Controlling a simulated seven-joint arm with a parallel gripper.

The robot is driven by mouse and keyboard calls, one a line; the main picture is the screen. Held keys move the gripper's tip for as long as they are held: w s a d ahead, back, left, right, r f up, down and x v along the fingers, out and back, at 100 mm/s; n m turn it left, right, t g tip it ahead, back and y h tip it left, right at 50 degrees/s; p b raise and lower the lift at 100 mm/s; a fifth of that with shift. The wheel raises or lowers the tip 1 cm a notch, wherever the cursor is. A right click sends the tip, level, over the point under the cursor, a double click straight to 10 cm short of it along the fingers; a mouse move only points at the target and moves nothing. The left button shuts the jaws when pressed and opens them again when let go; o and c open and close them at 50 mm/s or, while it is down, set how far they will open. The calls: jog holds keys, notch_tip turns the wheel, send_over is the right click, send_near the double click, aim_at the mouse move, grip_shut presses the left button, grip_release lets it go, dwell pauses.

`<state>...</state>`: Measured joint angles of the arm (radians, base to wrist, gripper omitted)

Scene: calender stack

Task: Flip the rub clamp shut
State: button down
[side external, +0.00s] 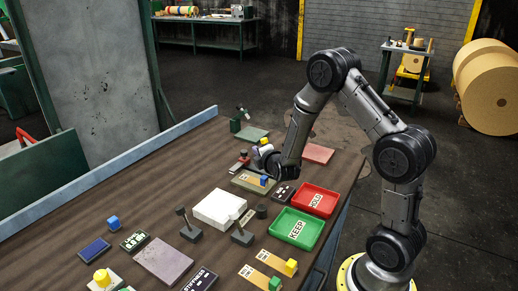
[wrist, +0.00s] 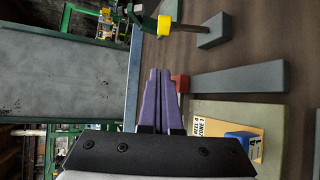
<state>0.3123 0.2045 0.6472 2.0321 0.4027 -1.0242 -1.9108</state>
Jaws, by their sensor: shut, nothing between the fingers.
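My gripper (wrist: 160,73) has two purple fingers, pressed together with nothing between them. In the side view my gripper (side external: 254,155) is low over the far part of the table. No label marks the rub clamp. A small red block (wrist: 181,83) at the end of a flat grey bar (wrist: 240,77) sits just right of the fingertips in the wrist view; I cannot tell if they touch. The red part (side external: 243,154) also shows in the side view. Beyond the fingertips a yellow-and-green piece (wrist: 164,26) is joined by a rod to a grey block (wrist: 213,30).
A green pad with a tan card (wrist: 232,125) and a blue block (wrist: 242,143) lies beside the gripper. Nearer are a red tray (side external: 316,200), a green tray (side external: 297,228), a white block (side external: 219,208) and dark upright levers (side external: 190,225). A low blue rail (side external: 110,168) edges the table.

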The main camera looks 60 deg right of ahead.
aim_at(264, 142)
jog(key=x, duration=0.8)
jog(key=shift+w+d+f, duration=0.1)
jog(key=shift+w+d, duration=0.15)
jog(key=shift+d, duration=0.1)
jog(key=shift+s+d, duration=0.2)
jog(key=shift+d, duration=0.05)
jog(key=shift+s+d+r, duration=0.15)
jog(key=shift+s+r, duration=0.2)
jog(key=shift+s, duration=0.4)
jog(key=shift+s+d+r, duration=0.15)
jog(key=shift+s+r, duration=0.2)
jog(key=shift+s, duration=0.4)
jog(key=shift+s+r+m+t+h, duration=0.1)
jog(key=shift+s+m+t+h, duration=0.2)
jog(key=shift+s+t, duration=0.1)
jog(key=shift+s+r+m+t+h, duration=0.1)
jog(key=shift+s+m+t+h, duration=0.2)
jog(key=shift+s+m+t, duration=0.15)
jog(key=shift+s+r+t, duration=0.2)
jog(key=shift+s+t, duration=0.05)
jog(key=shift+s, duration=0.15)
jog(key=shift+s+f, duration=0.2)
jog(key=shift+s, duration=1.05)
jog(key=shift+s+f, duration=0.15)
jog(key=shift+s, duration=0.1)
